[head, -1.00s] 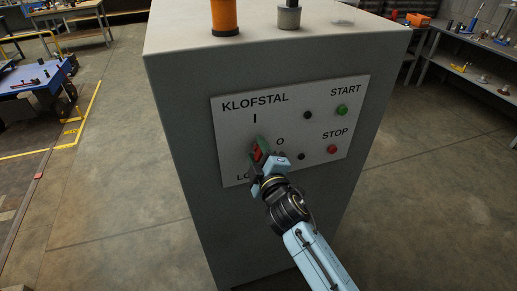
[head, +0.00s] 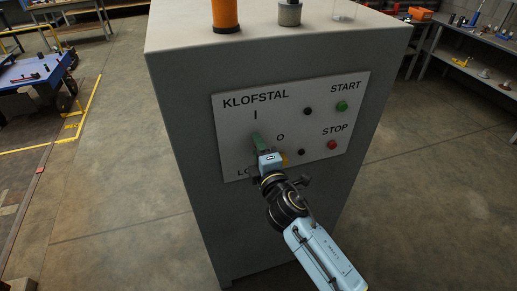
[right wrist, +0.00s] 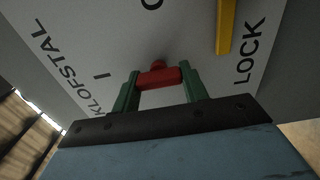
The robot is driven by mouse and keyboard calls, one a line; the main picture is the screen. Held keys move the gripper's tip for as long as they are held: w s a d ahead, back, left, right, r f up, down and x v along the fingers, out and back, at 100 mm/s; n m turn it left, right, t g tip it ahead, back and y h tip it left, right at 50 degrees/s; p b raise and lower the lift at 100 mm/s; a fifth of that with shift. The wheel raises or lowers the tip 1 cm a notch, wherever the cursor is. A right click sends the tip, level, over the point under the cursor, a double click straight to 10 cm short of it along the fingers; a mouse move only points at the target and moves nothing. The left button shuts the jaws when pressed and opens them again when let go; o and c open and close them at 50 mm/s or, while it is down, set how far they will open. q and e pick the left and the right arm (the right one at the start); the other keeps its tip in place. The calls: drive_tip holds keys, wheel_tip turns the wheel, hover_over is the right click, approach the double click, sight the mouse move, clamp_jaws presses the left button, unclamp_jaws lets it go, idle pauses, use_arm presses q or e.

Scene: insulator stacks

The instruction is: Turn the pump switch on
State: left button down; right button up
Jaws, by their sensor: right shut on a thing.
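The grey cabinet carries a light panel (head: 232,130) marked KLOFSTAL, I, O and LOCK. My right gripper (head: 258,143) is at the panel's lower left, between the I, O and LOCK marks. In the right wrist view, its two green fingers (right wrist: 160,88) are shut on the red switch handle (right wrist: 158,77), one on each side. In the head view the handle is hidden behind the gripper. A yellow piece (right wrist: 226,26) stands on the panel beside the handle, near LOCK, apart from the fingers. My left gripper is not in view.
A green START button (head: 342,106) and a red STOP button (head: 331,145) are on the panel's right, with two dark round spots to their left. An orange cylinder (head: 225,14) and a grey one (head: 289,13) stand on top. The floor around the cabinet is clear.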

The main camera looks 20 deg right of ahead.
drive_tip(key=o, duration=1)
drive_tip(key=s, duration=0.4)
drive_tip(key=s+b, duration=0.1)
drive_tip(key=s, duration=0.8)
drive_tip(key=shift+s+d+b, duration=0.2)
drive_tip(key=shift+d+b, duration=0.05)
drive_tip(key=shift+b, duration=0.1)
drive_tip(key=shift+f, duration=0.1)
